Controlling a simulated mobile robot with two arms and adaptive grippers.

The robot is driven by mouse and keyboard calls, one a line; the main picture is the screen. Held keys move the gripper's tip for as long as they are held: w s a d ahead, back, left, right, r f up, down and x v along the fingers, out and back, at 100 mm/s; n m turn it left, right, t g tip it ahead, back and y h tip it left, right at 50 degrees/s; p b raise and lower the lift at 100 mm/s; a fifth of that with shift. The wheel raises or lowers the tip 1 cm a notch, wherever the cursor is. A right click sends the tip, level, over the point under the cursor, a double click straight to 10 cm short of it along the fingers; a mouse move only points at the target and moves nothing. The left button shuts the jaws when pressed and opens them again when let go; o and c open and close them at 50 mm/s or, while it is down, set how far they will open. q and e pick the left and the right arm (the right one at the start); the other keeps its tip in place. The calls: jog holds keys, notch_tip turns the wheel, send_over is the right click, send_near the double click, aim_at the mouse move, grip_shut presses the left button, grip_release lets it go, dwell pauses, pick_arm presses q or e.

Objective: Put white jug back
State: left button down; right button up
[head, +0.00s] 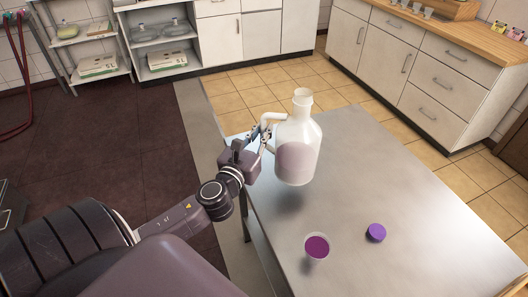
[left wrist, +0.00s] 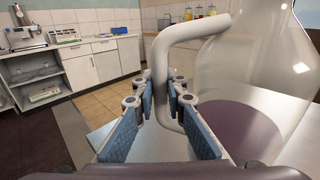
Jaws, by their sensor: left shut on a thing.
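The white jug (head: 296,158) is a translucent bottle with a side handle and an open neck, and purple liquid shows through its lower part. My left gripper (head: 262,137) is shut on the handle, on the jug's left side. The jug is upright, and its shadow suggests it hangs a little above the metal table (head: 400,190). In the left wrist view the handle (left wrist: 160,75) runs between the finger pads, and the jug's clear wall (left wrist: 255,75) fills the right side. My right gripper is not in view.
A cup of purple liquid (head: 317,247) and a purple cap (head: 376,232) stand on the table's near part. The tabletop right of the jug is clear. A wooden-topped counter (head: 460,45) stands at the right, and shelves (head: 160,45) at the back.

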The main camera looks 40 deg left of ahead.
pick_arm(q)
notch_tip(320, 180, down, 3)
jog(key=shift+r+b, duration=0.2)
jog(key=shift+b, duration=0.1)
jog(key=shift+f+b, duration=0.9)
jog(key=shift+f, duration=1.25)
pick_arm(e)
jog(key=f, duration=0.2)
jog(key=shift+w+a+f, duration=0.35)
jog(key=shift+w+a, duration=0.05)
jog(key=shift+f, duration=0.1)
pick_arm(q)
jog(key=shift+f, duration=0.2)
jog(key=c, duration=2.2)
grip_release()
jog(key=shift+f, duration=0.1)
jog(key=shift+o, duration=1.2)
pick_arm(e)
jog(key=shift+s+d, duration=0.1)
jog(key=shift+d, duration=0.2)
